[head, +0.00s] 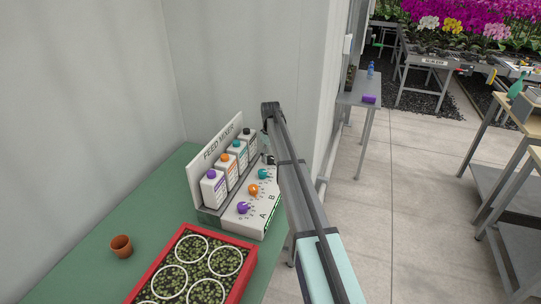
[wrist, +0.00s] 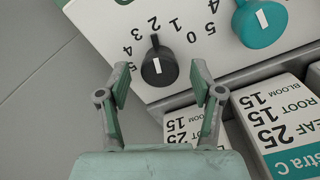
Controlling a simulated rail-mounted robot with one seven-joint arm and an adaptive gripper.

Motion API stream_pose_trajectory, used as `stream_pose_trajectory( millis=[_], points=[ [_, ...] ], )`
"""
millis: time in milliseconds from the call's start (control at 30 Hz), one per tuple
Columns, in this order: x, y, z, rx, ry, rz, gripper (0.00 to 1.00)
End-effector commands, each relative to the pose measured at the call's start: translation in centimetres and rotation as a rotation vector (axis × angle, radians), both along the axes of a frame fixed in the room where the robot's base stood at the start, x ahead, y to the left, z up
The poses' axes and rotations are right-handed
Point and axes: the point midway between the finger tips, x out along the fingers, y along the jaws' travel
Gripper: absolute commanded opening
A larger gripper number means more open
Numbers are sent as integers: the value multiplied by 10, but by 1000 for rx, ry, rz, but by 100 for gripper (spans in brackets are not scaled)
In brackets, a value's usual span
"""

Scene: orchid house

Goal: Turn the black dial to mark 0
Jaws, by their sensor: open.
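The black dial (wrist: 158,68) sits on the white sloped panel in the wrist view, with a white stripe on top and a narrow tip toward the top of the picture. Its tip points roughly toward the mark 2; the 0 lies to its right. My gripper (wrist: 158,82) is open, its two fingers to either side of and just below the dial in the picture. I cannot tell whether a finger touches it. In the head view my gripper (head: 268,150) is at the far end of the feed mixer (head: 255,215), and my arm mostly hides the black dial.
The teal dial (wrist: 262,22) is close to the right of the black one. White bottles (wrist: 285,125) stand behind the dials. Orange (head: 253,189) and purple (head: 243,207) dials are nearer. A red crate (head: 210,232) and a clay pot (head: 121,246) stand on the green bench (head: 85,270).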

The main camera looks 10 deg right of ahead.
Motion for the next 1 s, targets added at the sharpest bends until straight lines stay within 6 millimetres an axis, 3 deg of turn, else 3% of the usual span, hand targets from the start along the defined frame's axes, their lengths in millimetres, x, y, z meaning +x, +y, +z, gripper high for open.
stream_pose_trajectory(
  millis=[267, 333, 433, 467, 1000],
  points=[
    [0, 0, -2, 0, 0, 0, 66],
    [0, 0, -2, 0, 0, 0, 48],
    [0, 0, -2, 0, 0, 0, 13],
    [0, 0, -2, 0, 0, 0, 6],
    [0, 0, -3, 0, 0, -98, 6]
  ],
)
